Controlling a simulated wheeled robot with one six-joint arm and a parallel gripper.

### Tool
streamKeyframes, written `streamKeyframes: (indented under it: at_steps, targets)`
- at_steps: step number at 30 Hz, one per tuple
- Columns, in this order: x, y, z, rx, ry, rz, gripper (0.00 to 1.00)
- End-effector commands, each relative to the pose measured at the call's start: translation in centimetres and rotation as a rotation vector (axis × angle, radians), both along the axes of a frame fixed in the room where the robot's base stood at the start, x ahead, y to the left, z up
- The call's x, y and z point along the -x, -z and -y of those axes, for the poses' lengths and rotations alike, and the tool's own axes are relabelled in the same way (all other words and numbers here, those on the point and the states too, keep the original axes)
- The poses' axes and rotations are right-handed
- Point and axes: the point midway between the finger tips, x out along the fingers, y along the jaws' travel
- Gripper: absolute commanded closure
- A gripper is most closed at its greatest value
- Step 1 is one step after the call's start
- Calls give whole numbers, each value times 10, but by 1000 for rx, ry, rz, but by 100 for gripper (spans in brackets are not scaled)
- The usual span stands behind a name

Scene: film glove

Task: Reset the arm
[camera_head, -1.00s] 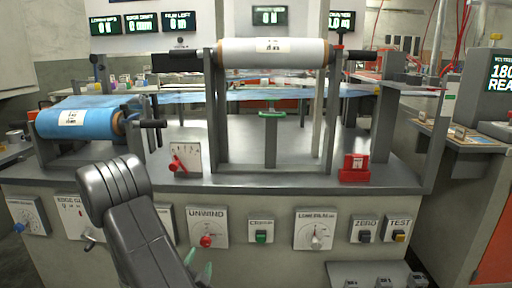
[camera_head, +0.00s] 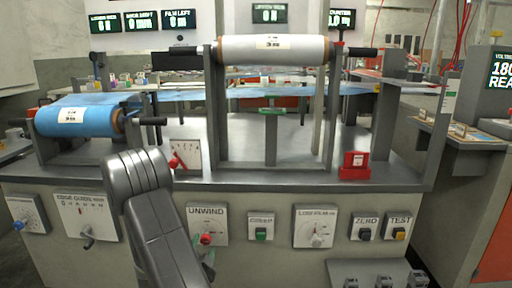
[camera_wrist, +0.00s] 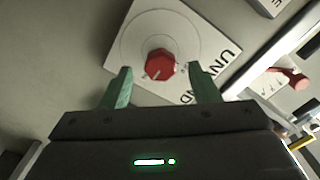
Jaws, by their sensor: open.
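My gripper (camera_wrist: 161,88) is open in the wrist view, with its two green fingers apart. The red UNWIND knob (camera_wrist: 160,64) shows beyond and between the fingertips, and nothing is seen held. I cannot tell how far the fingers are from the knob. In the head view my grey arm reaches down at the lower left, in front of the panel. The red knob (camera_head: 206,239) on the UNWIND plate (camera_head: 208,218) shows just right of the arm. The gripper is mostly hidden there behind the arm.
A white film roll (camera_head: 240,50) hangs on the upright frame, and a blue roll (camera_head: 95,121) lies at left. A red-handled lever (camera_head: 177,160) stands on the machine top just right of my arm. More dials and buttons line the front panel, including the edge guide dial (camera_head: 86,217).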

Motion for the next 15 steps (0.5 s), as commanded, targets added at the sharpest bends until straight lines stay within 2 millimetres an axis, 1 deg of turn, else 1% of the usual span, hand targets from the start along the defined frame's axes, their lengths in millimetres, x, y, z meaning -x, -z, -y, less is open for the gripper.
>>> streamKeyframes:
  at_steps: [1, 5, 15]
  targets:
    - [-11, 1, 1, -2, 4, 3, 45]
    - [-37, 0, 3, -1, 3, 5, 45]
    - [-34, -2, 1, 280, -2, -10, 45]
